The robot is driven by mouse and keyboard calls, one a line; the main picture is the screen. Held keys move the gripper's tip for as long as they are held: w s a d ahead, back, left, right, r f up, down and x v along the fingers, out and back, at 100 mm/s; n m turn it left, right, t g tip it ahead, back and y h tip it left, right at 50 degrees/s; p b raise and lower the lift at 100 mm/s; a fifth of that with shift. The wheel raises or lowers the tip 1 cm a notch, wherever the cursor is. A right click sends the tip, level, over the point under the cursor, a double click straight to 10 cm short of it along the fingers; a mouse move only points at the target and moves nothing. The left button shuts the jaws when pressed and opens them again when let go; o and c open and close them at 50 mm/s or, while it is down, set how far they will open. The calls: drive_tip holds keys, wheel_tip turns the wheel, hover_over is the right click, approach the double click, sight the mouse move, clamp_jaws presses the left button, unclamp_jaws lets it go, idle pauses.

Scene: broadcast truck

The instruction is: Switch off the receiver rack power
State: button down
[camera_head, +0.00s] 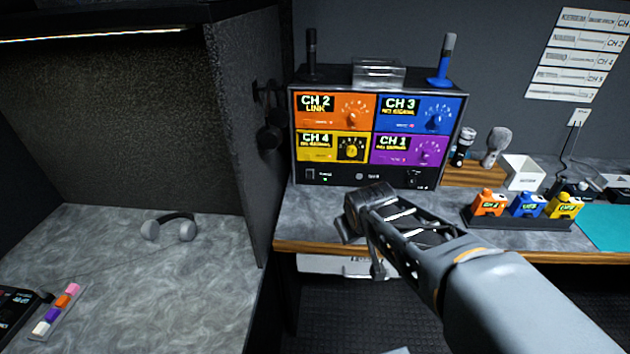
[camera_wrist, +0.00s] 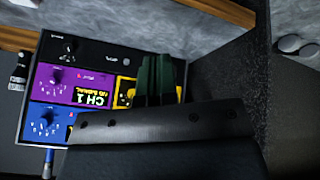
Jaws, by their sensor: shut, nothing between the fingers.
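The receiver rack (camera_head: 376,182) stands on the grey counter. It has four coloured channel panels: orange CH 2, blue CH 3, yellow CH 4 and purple CH 1. Its black bottom strip has a dark switch (camera_head: 310,175) at the left end with a small green light beside it, plus a knob and other small parts further right. My gripper (camera_head: 364,203) is shut and empty, in front of and below the rack's bottom strip. In the wrist view the rack (camera_wrist: 100,58) appears upside down, and my fingers (camera_wrist: 160,78) hide part of the yellow panel and the strip's switch end.
Orange, blue and yellow packs stand in a black holder (camera_head: 520,220) at the right. Microphones (camera_head: 497,145) and a white box (camera_head: 522,172) stand behind them. A dark partition (camera_head: 235,130) rises left of the rack. Headphones (camera_head: 170,228) lie on the left counter.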

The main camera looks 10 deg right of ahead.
sight(310, 175)
drive_tip(key=w+d+n+t+p, duration=0.15)
drive_tip(key=w+n, duration=0.25)
drive_tip(key=w, duration=0.4)
drive_tip(key=w+d+n+t+p, duration=0.1)
drive_tip(key=w+d+n+t, duration=0.2)
drive_tip(key=w, duration=0.4)
drive_tip(key=w+a+f+n+t+y+p, duration=0.1)
drive_tip(key=w+a+f+n+t+y, duration=0.1)
drive_tip(key=w+f+n+y, duration=0.4)
drive_tip(key=shift+w+f+n+y, duration=0.3)
drive_tip(key=shift+n+y, duration=1.2)
drive_tip(key=shift+n, duration=1)
drive_tip(key=p+x, duration=0.3)
drive_tip(key=x, duration=0.7)
drive_tip(key=shift+w+a+f, duration=0.1)
drive_tip(key=shift+w+d+f, duration=0.2)
drive_tip(key=shift+w+f, duration=0.05)
drive_tip(key=shift+w, duration=0.2)
drive_tip(key=shift+w+d+f, duration=0.25)
drive_tip(key=shift+w, duration=0.2)
drive_tip(key=shift+w+d+f+p, duration=0.25)
drive_tip(key=shift+w+f+p, duration=0.2)
drive_tip(key=shift+w, duration=0.2)
